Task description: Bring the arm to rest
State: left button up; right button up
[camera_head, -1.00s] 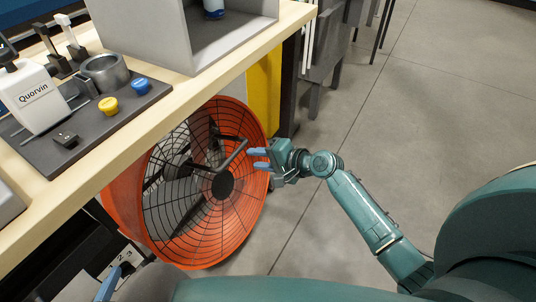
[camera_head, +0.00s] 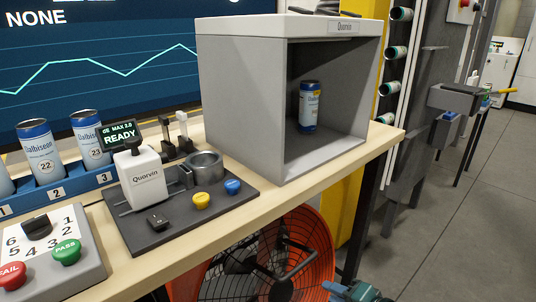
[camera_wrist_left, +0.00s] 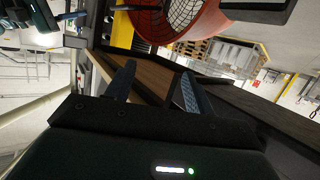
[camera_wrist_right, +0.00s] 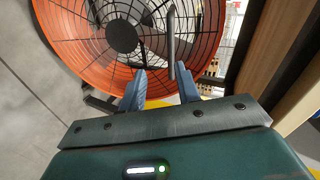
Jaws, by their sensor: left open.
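My right gripper (camera_head: 338,288) shows at the bottom edge of the head view, low beside the table and in front of the orange fan (camera_head: 308,250). In the right wrist view the right gripper (camera_wrist_right: 159,72) has its two fingers apart with nothing between them, and the fan (camera_wrist_right: 75,65) fills the background. My left gripper (camera_wrist_left: 157,70) shows only in the left wrist view. Its fingers are apart and empty, with the table's underside and the fan (camera_wrist_left: 205,22) beyond.
A grey box (camera_head: 240,100) on the table (camera_head: 270,210) holds an upright can (camera_head: 309,105). A dark plate (camera_head: 140,235) carries a white Quorvin unit (camera_head: 143,178). Cans stand in a blue rack (camera_head: 90,182). A button panel (camera_head: 85,275) is front left. Open floor (camera_head: 450,210) lies right.

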jog(key=s+a+n+t+h, duration=0.1)
jog(key=s+a+n+h, duration=0.15)
jog(key=s+n, duration=0.6)
pick_arm(q)
notch_tip(320, 180, up, 5)
jog(key=g+y+p, duration=0.1)
jog(key=g+p, duration=0.2)
jog(key=p, duration=1.6)
jog(key=shift+w+r, duration=0.1)
jog(key=shift+r, duration=0.1)
pick_arm(e)
jog(key=s+a+r+n+h, duration=0.1)
jog(key=s+r+n, duration=0.2)
jog(key=s+r, duration=0.7)
notch_tip(320, 180, up, 3)
jog(key=shift+a+f+g, duration=0.1)
jog(key=shift+a+g, duration=0.3)
pick_arm(q)
jog(key=shift+f, duration=0.2)
pick_arm(e)
jog(key=shift+f+n+h, duration=0.15)
jog(key=shift+n+h, duration=0.1)
